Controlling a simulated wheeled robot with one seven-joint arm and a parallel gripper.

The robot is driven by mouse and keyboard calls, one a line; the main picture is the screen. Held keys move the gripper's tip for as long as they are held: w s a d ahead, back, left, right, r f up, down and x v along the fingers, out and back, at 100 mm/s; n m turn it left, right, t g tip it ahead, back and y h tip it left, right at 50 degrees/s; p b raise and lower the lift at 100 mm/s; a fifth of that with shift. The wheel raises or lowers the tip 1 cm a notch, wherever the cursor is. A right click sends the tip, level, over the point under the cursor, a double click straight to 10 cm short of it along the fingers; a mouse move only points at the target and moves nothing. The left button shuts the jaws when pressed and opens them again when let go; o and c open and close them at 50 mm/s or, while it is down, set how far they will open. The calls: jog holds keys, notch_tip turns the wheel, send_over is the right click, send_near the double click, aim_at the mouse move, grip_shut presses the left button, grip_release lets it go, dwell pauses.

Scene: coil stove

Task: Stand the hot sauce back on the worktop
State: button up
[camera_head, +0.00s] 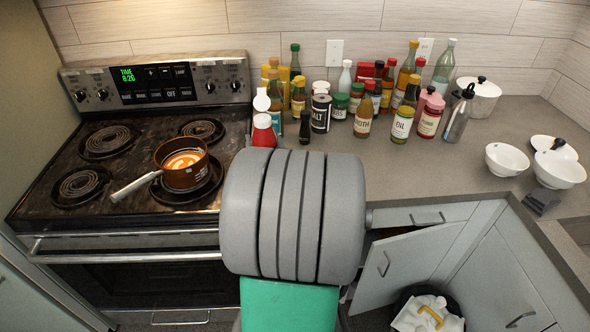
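Several sauce and condiment bottles stand in a cluster on the grey worktop (420,180), right of the stove. I cannot tell for sure which is the hot sauce. A red item with a white top (263,133) shows just above my arm, by the stove's right edge; its lower part is hidden. A small dark item (305,129) stands near it. Red-capped bottles such as the one labelled BROTH (364,118) stand upright further right. My thick grey arm fills the lower middle and covers the worktop's front edge. My gripper is hidden behind it.
A pan of orange soup (182,164) sits on the stove's front right coil, handle pointing left. White bowls (507,159) and a white lidded pot (479,97) stand at right. A cabinet door (410,260) hangs open below, near a bin (428,312). Worktop right of my arm is clear.

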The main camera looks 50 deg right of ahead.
jog(key=d+f+b, duration=0.1)
jog(key=d+f, duration=0.5)
jog(key=d+f+b, duration=0.2)
jog(key=d+f, duration=0.4)
jog(key=d, duration=0.1)
jog(key=shift+w+d+f, duration=0.2)
jog(key=shift+f, duration=0.2)
jog(key=o, duration=1.5)
jog(key=shift+f, duration=0.15)
jog(key=shift+o, duration=0.2)
jog(key=shift+r, duration=0.2)
jog(key=b+v, duration=0.2)
jog(key=v, duration=0.9)
jog(key=shift+s+a+f+b, duration=0.15)
jog(key=shift+s+a+b, duration=0.05)
jog(key=shift+s+b, duration=0.1)
jog(key=shift+s+a, duration=0.15)
jog(key=shift+a, duration=0.05)
